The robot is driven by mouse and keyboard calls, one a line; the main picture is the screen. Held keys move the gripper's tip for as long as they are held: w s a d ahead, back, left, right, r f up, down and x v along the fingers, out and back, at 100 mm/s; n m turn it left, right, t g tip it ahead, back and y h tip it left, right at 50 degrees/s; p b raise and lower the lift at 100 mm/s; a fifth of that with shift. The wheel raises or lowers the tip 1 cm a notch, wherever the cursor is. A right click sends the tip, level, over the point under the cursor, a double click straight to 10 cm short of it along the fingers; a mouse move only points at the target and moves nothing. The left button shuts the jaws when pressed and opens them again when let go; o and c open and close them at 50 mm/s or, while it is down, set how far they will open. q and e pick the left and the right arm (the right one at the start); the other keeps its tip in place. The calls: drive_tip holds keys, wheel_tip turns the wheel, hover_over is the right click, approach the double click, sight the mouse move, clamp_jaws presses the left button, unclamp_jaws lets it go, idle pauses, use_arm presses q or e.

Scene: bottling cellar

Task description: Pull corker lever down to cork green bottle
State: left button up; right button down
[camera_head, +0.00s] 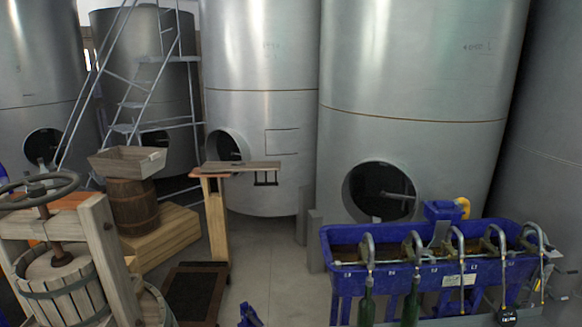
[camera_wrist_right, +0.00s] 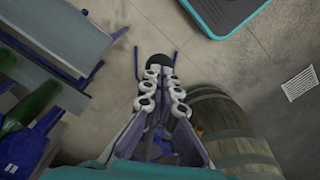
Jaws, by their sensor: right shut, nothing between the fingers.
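Green bottles stand under the curved spouts of the blue bottling machine; one green bottle (camera_head: 366,306) is at its left end and another (camera_head: 411,301) is to the right of it. In the right wrist view a green bottle (camera_wrist_right: 32,107) lies at the left edge of the picture, beside blue parts. My right gripper (camera_wrist_right: 161,62) is shut and empty, above the grey floor and apart from the bottle. I cannot make out a corker lever for certain. A small blue piece (camera_head: 250,316) is cut off at the bottom edge of the head view. My left gripper is not in view.
The blue filler trough (camera_head: 345,282) fills the lower right. A wooden press (camera_head: 60,285) stands at the lower left. A wooden stand (camera_head: 216,225) is near the middle. In the wrist view a barrel (camera_wrist_right: 228,118) is at right and a teal-edged object (camera_wrist_right: 216,34) above.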

drive_tip(key=shift+w, duration=0.1)
drive_tip(key=shift+s+d+f+b, duration=0.1)
drive_tip(key=shift+s+f+b, duration=0.05)
drive_tip(key=shift+f+b, duration=0.55)
drive_tip(key=shift+s+f+b, duration=0.1)
drive_tip(key=shift+f+b, duration=0.5)
drive_tip(key=shift+f, duration=0.05)
drive_tip(key=shift+f+b, duration=1.35)
drive_tip(key=shift+f, duration=0.05)
wheel_tip(320, 180, down, 2)
drive_tip(key=shift+f+b, duration=0.15)
drive_tip(key=shift+b, duration=0.9)
